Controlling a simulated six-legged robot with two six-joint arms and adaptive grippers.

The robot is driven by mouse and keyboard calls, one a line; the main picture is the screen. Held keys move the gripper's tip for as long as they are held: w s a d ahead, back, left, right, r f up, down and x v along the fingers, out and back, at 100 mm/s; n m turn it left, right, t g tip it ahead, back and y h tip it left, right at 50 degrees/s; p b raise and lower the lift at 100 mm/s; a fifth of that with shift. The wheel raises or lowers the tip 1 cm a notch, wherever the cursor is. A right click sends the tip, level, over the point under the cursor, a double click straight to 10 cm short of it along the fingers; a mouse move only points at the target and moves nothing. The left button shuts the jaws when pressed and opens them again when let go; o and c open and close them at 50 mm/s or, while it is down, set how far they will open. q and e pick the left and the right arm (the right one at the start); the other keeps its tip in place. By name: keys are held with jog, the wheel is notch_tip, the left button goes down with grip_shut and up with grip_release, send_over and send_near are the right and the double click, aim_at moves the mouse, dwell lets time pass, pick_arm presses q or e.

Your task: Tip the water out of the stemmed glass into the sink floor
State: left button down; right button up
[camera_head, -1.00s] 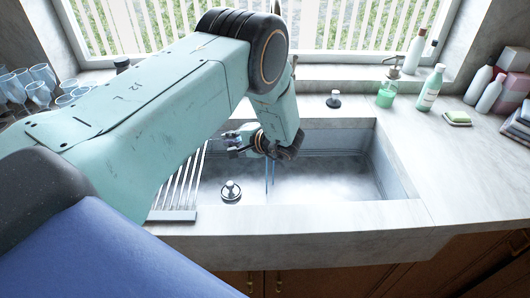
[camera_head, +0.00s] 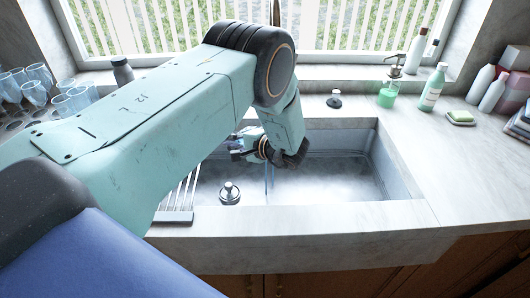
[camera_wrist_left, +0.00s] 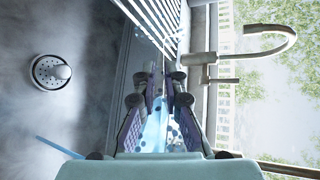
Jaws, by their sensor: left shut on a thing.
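My left gripper (camera_head: 250,146) is over the left part of the sink, mostly screened by my own arm. In the left wrist view its pads (camera_wrist_left: 155,125) are shut on a clear bluish thing, the stemmed glass (camera_wrist_left: 155,132); its rim and exact tilt are hard to make out. A thin blue streak (camera_head: 268,178) runs down below the wrist towards the sink floor (camera_head: 335,178) and looks like falling water. It also shows in the left wrist view (camera_wrist_left: 58,147). How much water is in the glass cannot be told. My right gripper is not in view.
A metal drain strainer (camera_head: 229,192) sits on the sink floor. A slatted rack (camera_head: 176,205) crosses the sink's left side. A faucet (camera_wrist_left: 235,55) shows in the wrist view. Several glasses (camera_head: 35,92) stand at far left; a soap bottle (camera_head: 387,96) stands behind the sink.

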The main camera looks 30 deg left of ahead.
pick_arm(q)
jog(key=shift+s+r, duration=0.1)
jog(key=shift+r, duration=0.05)
jog(key=b, duration=0.1)
jog(key=y+b, duration=0.1)
jog(key=b, duration=0.1)
jog(key=shift+w+d+f+m+y, duration=0.2)
jog(key=shift+w+f+m+y, duration=0.1)
jog(key=shift+f+m, duration=0.1)
dwell(0.3)
jog(key=shift+r, duration=0.1)
jog(key=h+p, duration=0.1)
jog(key=p, duration=0.1)
jog(key=r+n+h+p, duration=0.1)
jog(key=p, duration=0.2)
jog(key=shift+s+a+r+h, duration=0.25)
jog(key=shift+s+a+h, duration=0.1)
jog(key=shift+h, duration=0.05)
